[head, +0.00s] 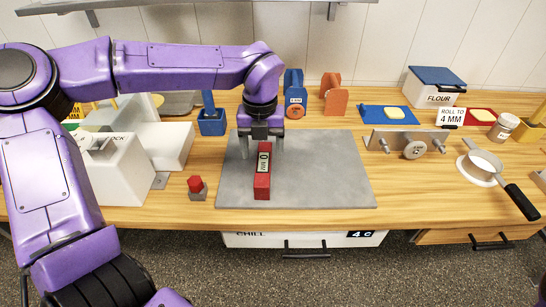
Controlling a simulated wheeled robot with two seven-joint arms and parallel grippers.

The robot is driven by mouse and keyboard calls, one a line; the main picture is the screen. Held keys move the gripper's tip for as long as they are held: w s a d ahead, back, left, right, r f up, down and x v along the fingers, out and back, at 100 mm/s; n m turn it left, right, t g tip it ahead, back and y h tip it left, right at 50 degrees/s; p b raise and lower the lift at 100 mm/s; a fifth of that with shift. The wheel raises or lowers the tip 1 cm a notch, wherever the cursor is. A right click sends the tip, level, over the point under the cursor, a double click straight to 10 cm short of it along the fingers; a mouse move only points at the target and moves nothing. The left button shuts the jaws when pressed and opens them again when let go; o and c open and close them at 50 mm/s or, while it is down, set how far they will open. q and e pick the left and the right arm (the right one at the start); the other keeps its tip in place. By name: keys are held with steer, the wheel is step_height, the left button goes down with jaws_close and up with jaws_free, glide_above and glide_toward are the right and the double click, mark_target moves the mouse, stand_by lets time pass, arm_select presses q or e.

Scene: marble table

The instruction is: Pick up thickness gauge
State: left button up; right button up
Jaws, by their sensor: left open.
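The thickness gauge (262,188) looks like a red block with a pale label reading "0 MM". It lies on the grey slab (330,180), left of the slab's middle, with its long side running toward me. My left gripper (264,153) points down at the gauge's far end. Its fingers are apart, one on the left and one on the right of the gauge. I cannot tell whether the fingers touch it. The gripper partly hides the far end of the gauge. My right gripper is not in view.
A small red-topped piece (196,186) stands left of the slab. White boxes (118,170) are farther left. Blue and orange stands (334,98) are behind. A metal roller fixture (415,148), a flour box (434,90) and a black-handled sieve (484,165) are right. The slab's right half is clear.

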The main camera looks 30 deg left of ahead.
mark_target(262, 175)
arm_select(q)
steer(key=f, duration=0.3)
steer(key=f+p, duration=0.1)
steer(key=f, duration=0.5)
steer(key=shift+s+d+f, duration=0.1)
steer(key=shift+s+d, duration=0.1)
steer(key=shift+s, duration=0.2)
steer(key=shift+s+a+f, duration=0.1)
steer(key=shift+f, duration=0.1)
steer(key=c, duration=1)
steer(key=shift+c, duration=1)
steer(key=shift+r, duration=0.15)
